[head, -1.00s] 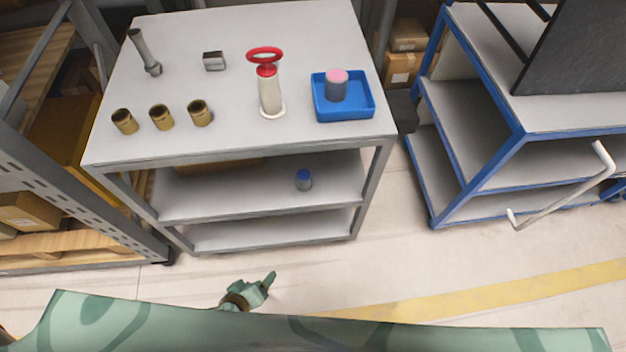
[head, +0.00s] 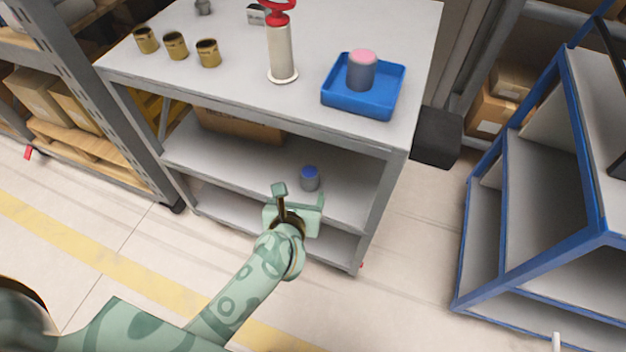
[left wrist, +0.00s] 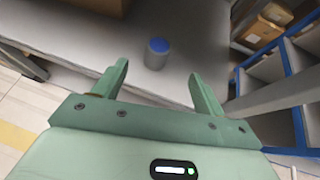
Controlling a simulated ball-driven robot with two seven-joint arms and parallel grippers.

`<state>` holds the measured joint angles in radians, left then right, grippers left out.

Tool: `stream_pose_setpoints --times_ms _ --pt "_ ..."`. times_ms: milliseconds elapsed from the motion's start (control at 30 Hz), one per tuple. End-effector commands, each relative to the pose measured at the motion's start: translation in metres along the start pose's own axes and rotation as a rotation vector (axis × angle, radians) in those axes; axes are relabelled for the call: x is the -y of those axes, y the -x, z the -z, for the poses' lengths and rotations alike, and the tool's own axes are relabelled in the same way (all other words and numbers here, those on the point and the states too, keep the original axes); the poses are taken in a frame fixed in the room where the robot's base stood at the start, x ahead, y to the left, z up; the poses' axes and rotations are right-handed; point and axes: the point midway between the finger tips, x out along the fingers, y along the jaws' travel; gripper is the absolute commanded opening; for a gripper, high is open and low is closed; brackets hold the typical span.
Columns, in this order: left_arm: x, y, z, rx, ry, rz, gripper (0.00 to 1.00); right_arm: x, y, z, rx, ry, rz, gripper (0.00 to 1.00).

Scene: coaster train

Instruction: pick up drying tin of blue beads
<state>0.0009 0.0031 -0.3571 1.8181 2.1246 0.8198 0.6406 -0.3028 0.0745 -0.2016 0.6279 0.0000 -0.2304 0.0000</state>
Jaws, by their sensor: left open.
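The tin of blue beads (head: 310,179) is a small grey cylinder with a blue top. It stands upright on the middle shelf of the grey cart, near its front. It also shows in the left wrist view (left wrist: 156,54), ahead of the fingers and between their lines. My left gripper (head: 299,193) is open and empty, in front of the shelf and just short of the tin, not touching it. In the left wrist view its two fingers (left wrist: 158,78) stand wide apart. My right gripper is not in view.
The cart's top (head: 215,90) lies above the shelf, and its right front leg (head: 379,210) stands right of the tin. On top are a blue tray (head: 360,103) with a pink-topped tin (head: 362,70), a white-and-red post (head: 281,50) and brass cups (head: 176,45). A cardboard box (head: 240,126) lies deeper on the shelf.

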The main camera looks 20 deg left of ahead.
Motion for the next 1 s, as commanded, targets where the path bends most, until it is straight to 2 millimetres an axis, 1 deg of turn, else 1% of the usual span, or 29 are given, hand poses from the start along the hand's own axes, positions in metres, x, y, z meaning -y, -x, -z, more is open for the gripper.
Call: stream_pose_setpoints --times_ms 33,100,200,300,467,600,700,800,1000 --pt "0.000 -0.018 0.006 -0.004 -0.002 -0.002 0.71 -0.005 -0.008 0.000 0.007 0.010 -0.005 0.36" --pt "0.000 -0.035 0.007 -0.004 -0.003 -0.001 0.71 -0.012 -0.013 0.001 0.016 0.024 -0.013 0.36" --pt "0.000 -0.054 0.007 -0.005 -0.004 -0.001 0.71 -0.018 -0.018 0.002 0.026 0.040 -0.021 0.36" --pt "-0.001 -0.066 0.005 -0.003 -0.004 -0.002 0.71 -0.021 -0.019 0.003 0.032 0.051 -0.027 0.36" --pt "-0.001 -0.078 0.005 -0.003 -0.004 -0.001 0.71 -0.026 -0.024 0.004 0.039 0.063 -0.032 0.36" --pt "-0.001 -0.103 0.011 -0.006 -0.005 -0.002 0.71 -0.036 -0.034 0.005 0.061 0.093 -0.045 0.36" --pt "-0.001 -0.116 0.009 -0.005 -0.007 -0.002 0.71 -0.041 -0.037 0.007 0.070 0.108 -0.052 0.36" --pt "-0.001 -0.122 0.006 -0.002 -0.006 -0.001 0.71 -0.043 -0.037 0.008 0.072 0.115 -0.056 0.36" --pt "-0.001 -0.121 0.003 0.000 -0.005 -0.001 0.71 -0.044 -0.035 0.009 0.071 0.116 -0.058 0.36"
